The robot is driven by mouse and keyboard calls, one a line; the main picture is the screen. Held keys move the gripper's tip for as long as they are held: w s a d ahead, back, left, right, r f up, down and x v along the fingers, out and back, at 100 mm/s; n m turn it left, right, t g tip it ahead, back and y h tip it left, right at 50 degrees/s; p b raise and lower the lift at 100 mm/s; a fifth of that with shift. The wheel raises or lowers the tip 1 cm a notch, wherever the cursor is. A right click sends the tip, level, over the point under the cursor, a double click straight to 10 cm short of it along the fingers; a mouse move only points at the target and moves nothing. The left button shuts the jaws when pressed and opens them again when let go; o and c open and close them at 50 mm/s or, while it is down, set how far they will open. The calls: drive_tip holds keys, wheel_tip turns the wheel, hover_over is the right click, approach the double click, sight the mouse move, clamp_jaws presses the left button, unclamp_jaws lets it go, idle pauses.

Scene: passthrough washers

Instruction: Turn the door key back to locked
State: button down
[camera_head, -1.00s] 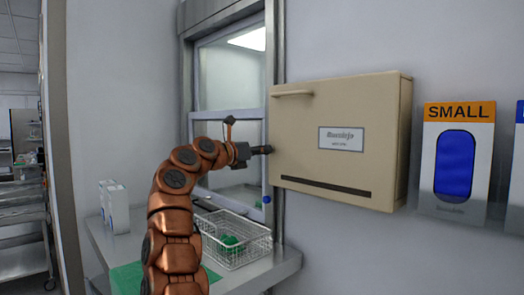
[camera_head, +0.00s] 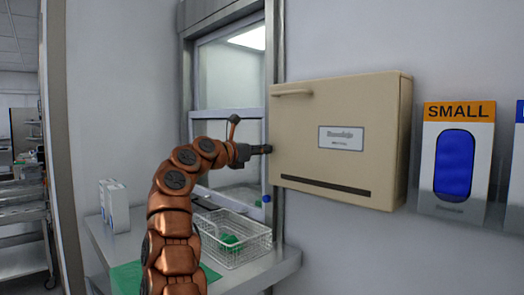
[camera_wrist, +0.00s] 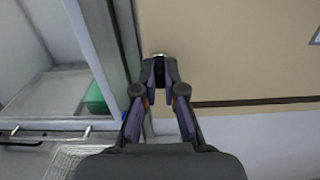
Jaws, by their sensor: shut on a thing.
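A beige wall cabinet (camera_head: 300,120) with a closed front door, a label and a dark slot along its bottom hangs right of the window. My gripper (camera_head: 262,149) is at the cabinet's left edge, about halfway up. In the wrist view my gripper (camera_wrist: 158,72) has its two fingers drawn together against the beige cabinet (camera_wrist: 225,50). A small silvery piece, seemingly the door key (camera_wrist: 159,56), shows at the fingertips. The fingers are shut on it and hide most of it. Its turn angle cannot be read.
Below are a counter (camera_head: 285,262) with a wire basket (camera_head: 245,252) holding green items and white boxes (camera_head: 115,205). A metal window frame (camera_head: 274,60) stands just left of the cabinet. A SMALL glove dispenser (camera_head: 428,190) hangs at the right.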

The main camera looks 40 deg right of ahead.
drive_tip(key=c, duration=1.3)
unclamp_jaws()
drive_tip(key=shift+d, duration=0.1)
drive_tip(key=shift+o, duration=0.2)
drive_tip(key=a, duration=1.2)
drive_tip(key=shift+w, duration=0.15)
